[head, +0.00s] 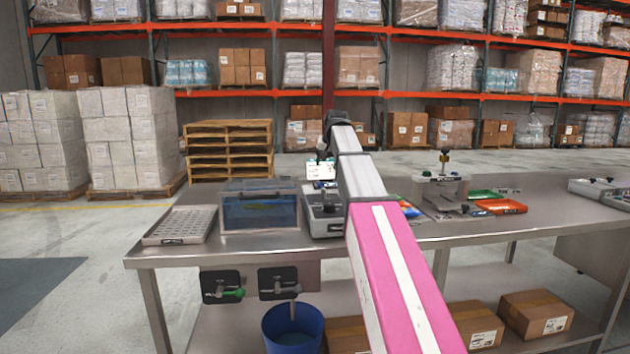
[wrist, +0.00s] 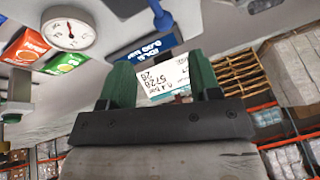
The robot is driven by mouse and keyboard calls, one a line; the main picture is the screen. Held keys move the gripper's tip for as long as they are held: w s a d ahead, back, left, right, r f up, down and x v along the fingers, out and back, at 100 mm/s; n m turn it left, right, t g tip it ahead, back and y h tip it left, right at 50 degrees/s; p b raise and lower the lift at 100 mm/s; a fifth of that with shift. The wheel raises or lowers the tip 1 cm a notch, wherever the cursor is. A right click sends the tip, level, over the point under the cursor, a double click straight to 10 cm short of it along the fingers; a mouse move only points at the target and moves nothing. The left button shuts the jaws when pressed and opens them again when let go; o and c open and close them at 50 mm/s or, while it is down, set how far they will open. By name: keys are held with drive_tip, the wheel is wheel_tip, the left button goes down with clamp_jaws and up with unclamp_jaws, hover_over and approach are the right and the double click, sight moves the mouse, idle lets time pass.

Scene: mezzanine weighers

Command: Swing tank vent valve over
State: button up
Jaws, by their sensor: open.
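In the head view, a clear tank (head: 260,210) with blue liquid stands on the steel bench. Under the bench edge, below the tank, hang two dark valve plates. The left plate (head: 218,280) has a green handle (head: 233,293). The right plate (head: 272,280) has a grey handle (head: 288,290). I cannot read which one is the vent valve. My gripper (wrist: 160,78) shows in the wrist view with its two green fingers apart. A white printed card (wrist: 163,77) appears between them; I cannot tell whether it is touched. My arm hides the gripper in the head view.
A blue bucket (head: 293,330) stands below the valves. A perforated tray (head: 182,225) is left of the tank and a grey device (head: 325,213) right of it. The wrist view shows a round dial (wrist: 70,28) and a blue lever (wrist: 161,16).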

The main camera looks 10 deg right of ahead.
sight(321, 183)
drive_tip(key=x, duration=1.1)
drive_tip(key=shift+w+r, duration=0.15)
drive_tip(key=shift+w, duration=0.25)
clamp_jaws()
